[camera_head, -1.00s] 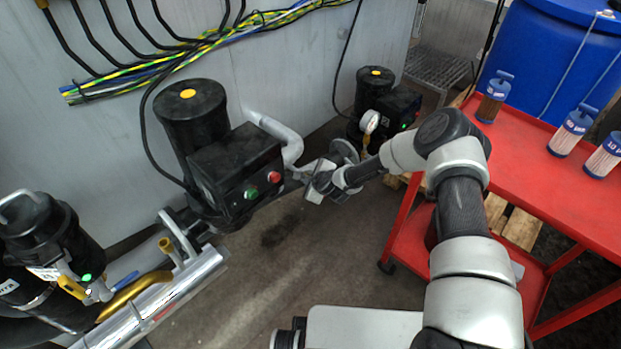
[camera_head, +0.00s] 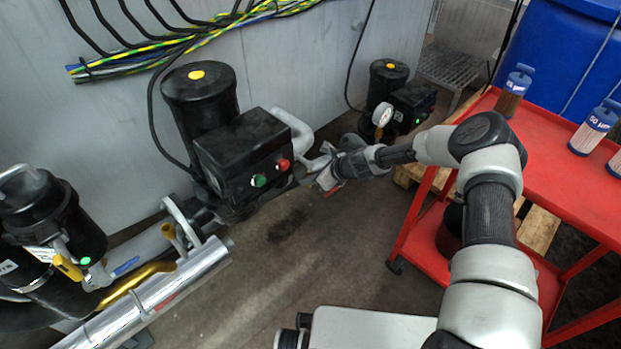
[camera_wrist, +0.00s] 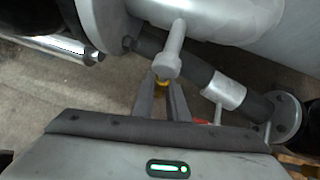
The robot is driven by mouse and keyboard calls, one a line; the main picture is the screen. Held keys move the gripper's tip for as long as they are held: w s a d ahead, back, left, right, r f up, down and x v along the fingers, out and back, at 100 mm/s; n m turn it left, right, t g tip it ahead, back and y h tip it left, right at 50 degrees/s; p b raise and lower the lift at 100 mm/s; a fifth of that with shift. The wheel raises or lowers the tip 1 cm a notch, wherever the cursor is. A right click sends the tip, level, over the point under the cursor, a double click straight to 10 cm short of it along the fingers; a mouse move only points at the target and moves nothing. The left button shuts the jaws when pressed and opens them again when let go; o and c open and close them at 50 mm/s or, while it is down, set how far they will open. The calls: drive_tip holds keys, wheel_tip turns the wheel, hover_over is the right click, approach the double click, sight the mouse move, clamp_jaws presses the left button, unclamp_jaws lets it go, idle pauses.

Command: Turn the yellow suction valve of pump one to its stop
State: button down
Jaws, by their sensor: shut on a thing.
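The nearer pump (camera_head: 240,155), black with a green and a red button, stands against the wall in the head view. My gripper (camera_head: 324,178) is at the pipework just right of it. In the wrist view my gripper's two fingers (camera_wrist: 160,92) are closed around a small yellow part (camera_wrist: 161,80), which I take for the yellow suction valve handle. Most of it is hidden by the fingers and by a round-ended grey bar (camera_wrist: 170,52) in front. The valve's angle cannot be told.
A grey pipe with a silver collar (camera_wrist: 224,90) runs right of the fingers. A second pump (camera_head: 388,85) with a gauge stands behind my arm. A red cart (camera_head: 555,165) is on the right. Filter housings with another yellow handle (camera_head: 68,267) are at left.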

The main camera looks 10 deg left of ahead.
drive_tip(key=shift+s, duration=0.1)
idle(0.3)
drive_tip(key=c, duration=1.8)
unclamp_jaws()
drive_tip(key=shift+o, duration=0.2)
drive_tip(key=p+v, duration=0.4)
drive_tip(key=v, duration=1.3)
drive_tip(key=shift+d, duration=0.2)
drive_tip(key=shift+r, duration=0.1)
